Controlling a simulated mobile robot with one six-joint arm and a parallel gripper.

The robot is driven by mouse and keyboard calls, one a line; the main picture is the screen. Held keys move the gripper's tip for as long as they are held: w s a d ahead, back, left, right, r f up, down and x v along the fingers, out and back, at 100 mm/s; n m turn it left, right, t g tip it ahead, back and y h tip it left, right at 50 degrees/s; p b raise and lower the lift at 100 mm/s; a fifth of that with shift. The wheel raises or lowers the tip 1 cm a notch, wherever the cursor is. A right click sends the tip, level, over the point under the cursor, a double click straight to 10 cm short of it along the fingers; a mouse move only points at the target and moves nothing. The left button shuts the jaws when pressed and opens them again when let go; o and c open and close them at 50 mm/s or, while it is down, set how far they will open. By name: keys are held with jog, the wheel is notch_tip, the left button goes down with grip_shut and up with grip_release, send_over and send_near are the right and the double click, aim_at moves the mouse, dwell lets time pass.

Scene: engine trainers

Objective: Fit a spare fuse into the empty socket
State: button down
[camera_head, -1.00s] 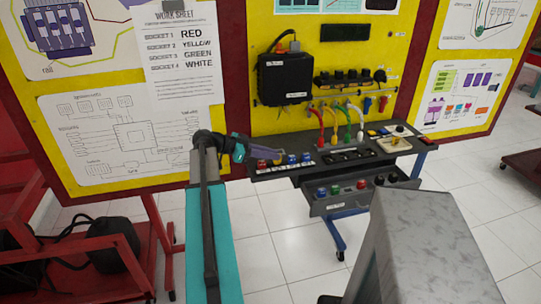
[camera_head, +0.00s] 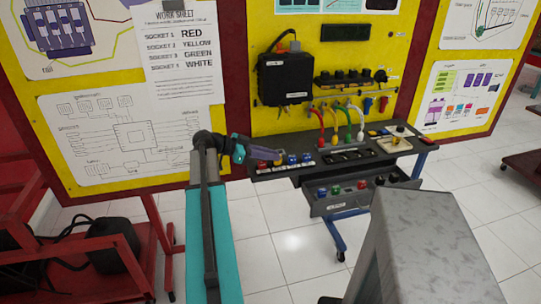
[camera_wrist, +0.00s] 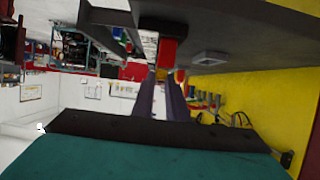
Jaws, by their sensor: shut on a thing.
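My gripper (camera_head: 283,154) reaches in from the left over the left end of the dark bench, above a row of small coloured fuses. In the wrist view its two fingers (camera_wrist: 163,90) are close together, shut, with a red fuse (camera_wrist: 168,50) at their tips. I cannot tell whether this fuse still touches the bench. In the head view a red fuse (camera_head: 262,164) and blue fuses (camera_head: 292,159) stand in the row at the bench's left. Black sockets (camera_head: 350,154) lie further right on the bench. The empty socket is too small to pick out.
The bench (camera_head: 285,172) stands against a yellow panel (camera_head: 235,90) with a work sheet (camera_head: 180,55) listing socket colours. Coloured cables (camera_head: 340,122) hang behind it. An open drawer (camera_head: 345,202) with coloured pieces juts out below. A tray (camera_head: 394,146) sits at the right.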

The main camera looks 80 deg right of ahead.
aim_at(259, 162)
jog(key=shift+f+b, duration=0.6)
dwell(0.7)
jog(key=c, duration=2)
grip_release()
jog(key=shift+w+r, duration=0.1)
jog(key=shift+w, duration=0.05)
jog(key=shift+r+v, duration=0.25)
jog(key=shift+v, duration=0.9)
jog(key=shift+r+v, duration=0.2)
jog(key=shift+v, duration=0.95)
jog(key=shift+r, duration=0.1)
jog(key=shift+r, duration=1.8)
jog(key=o, duration=0.6)
jog(key=shift+c, duration=0.2)
